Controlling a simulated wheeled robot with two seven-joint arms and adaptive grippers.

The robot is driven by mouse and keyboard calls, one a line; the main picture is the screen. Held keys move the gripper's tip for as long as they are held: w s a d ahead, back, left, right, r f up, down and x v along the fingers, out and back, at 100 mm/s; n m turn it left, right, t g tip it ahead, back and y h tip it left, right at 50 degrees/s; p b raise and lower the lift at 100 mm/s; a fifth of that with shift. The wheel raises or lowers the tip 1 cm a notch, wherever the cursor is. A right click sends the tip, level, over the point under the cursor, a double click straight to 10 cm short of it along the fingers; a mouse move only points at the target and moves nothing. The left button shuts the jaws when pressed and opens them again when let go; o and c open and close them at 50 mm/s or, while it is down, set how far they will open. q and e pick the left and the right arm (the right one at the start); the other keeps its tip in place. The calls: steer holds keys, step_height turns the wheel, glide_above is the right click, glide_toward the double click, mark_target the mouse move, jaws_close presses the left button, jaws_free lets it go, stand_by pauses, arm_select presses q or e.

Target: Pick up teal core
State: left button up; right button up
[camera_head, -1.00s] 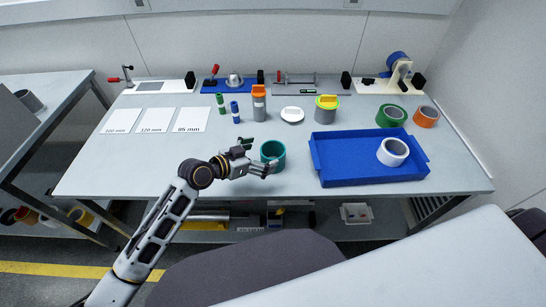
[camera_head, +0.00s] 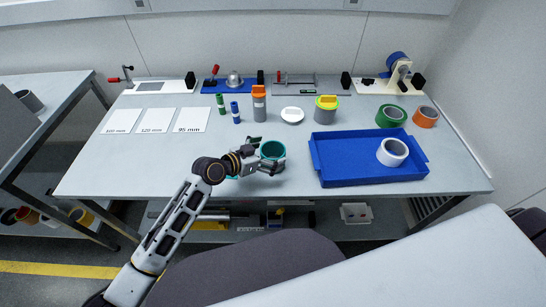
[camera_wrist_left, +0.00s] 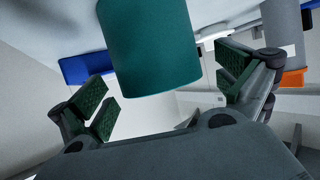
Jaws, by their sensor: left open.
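The teal core (camera_head: 273,148) is a short hollow cylinder near the middle front of the table, its open top showing in the head view. My left gripper (camera_head: 264,157) is at the core, and its fingers and wrist hide the core's lower part there. In the left wrist view the core (camera_wrist_left: 150,45) shows large between the two spread fingers of the left gripper (camera_wrist_left: 162,88). The fingers have green pads, and a gap shows on both sides of the core. I cannot tell whether the core touches anything but the table. My right gripper is out of view.
A blue tray (camera_head: 340,182) holding a white roll (camera_head: 392,152) lies right of the core. Green (camera_head: 391,116) and orange (camera_head: 426,117) rolls sit at right.

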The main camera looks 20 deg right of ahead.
arm_select(q)
steer(key=shift+x, duration=0.95)
steer(key=c, duration=1.1)
steer(key=shift+r, duration=0.1)
step_height(320, 180, up, 10)
stand_by(0.3)
